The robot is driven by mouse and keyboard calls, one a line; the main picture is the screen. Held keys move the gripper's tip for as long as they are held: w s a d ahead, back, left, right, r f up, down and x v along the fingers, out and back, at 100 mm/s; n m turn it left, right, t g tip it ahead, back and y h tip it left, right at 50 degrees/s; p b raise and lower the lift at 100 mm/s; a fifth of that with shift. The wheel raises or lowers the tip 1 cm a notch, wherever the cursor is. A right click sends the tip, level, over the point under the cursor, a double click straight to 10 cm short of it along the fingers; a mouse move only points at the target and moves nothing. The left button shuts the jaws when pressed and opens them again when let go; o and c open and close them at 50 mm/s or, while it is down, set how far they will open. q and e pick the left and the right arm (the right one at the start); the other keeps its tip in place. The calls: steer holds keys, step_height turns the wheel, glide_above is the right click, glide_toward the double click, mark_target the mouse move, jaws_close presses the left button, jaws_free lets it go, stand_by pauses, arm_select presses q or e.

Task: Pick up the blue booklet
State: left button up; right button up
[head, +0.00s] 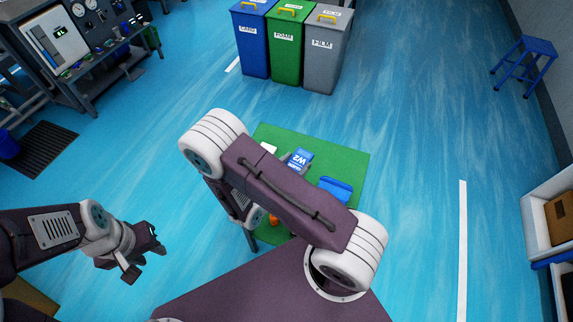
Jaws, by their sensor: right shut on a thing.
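The blue booklet (301,159), with white "W2" lettering, shows over the green work surface (345,163) in the head view, just beyond my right upper arm. A grey tip of my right gripper (286,158) touches its left side. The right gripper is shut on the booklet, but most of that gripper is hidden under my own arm. I cannot tell whether the booklet is lifted or resting. My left gripper (147,254) is at the left, over the blue floor, open and empty, far from the booklet.
A blue tray (336,187) lies right of the booklet. A white item (268,147) and an orange item (273,219) are partly hidden. Blue, green and grey bins (289,50) stand beyond. A blue stool (525,65) is far right. The floor between is clear.

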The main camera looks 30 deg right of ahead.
steer(key=s+d+r+p, duration=0.3)
steer(key=s+r+p, duration=0.2)
steer(key=s+p, duration=0.1)
steer(key=shift+s+d, duration=0.25)
steer(key=shift+s, duration=0.4)
